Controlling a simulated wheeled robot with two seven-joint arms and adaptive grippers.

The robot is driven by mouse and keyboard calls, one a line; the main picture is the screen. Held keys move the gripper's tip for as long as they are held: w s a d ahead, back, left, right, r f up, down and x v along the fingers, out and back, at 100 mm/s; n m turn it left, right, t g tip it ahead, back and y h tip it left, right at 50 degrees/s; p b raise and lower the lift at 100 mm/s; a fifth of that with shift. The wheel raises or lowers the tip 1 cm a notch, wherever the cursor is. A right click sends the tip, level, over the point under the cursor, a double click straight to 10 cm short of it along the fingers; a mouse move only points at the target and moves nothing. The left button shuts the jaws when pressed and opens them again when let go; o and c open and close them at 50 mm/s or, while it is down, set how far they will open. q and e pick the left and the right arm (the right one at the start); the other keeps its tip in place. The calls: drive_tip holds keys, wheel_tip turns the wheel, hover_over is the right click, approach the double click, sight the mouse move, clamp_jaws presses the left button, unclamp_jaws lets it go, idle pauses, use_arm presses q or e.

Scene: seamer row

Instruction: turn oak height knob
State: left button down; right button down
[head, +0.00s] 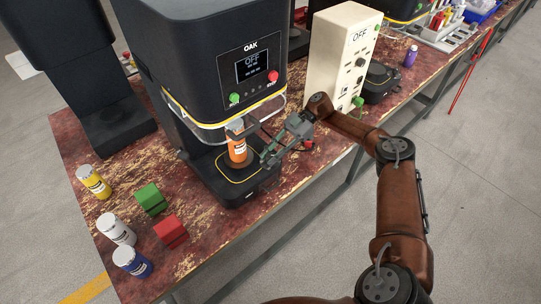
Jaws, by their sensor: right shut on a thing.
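The OAK seamer (218,60) is a dark machine with a small display reading OFF, a green button and a red button. An orange can (237,150) stands upright on its lower plate, under the head. My right gripper (266,153) is at the right of the can, low by the front right of the seamer's base. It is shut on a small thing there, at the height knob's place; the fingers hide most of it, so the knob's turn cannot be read. My left gripper is not in view.
Yellow (94,182), white (117,230) and blue-white (132,261) cans stand at the bench's left, beside green (151,199) and red (171,231) blocks. A cream control box (340,55) reading OFF stands right of the seamer. A purple bottle (410,56) is farther right.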

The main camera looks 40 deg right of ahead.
drive_tip(key=c, duration=1.7)
unclamp_jaws()
drive_tip(key=shift+a, duration=0.1)
drive_tip(key=shift+o, duration=0.2)
drive_tip(key=v, duration=0.7)
drive_tip(key=shift+d, duration=0.35)
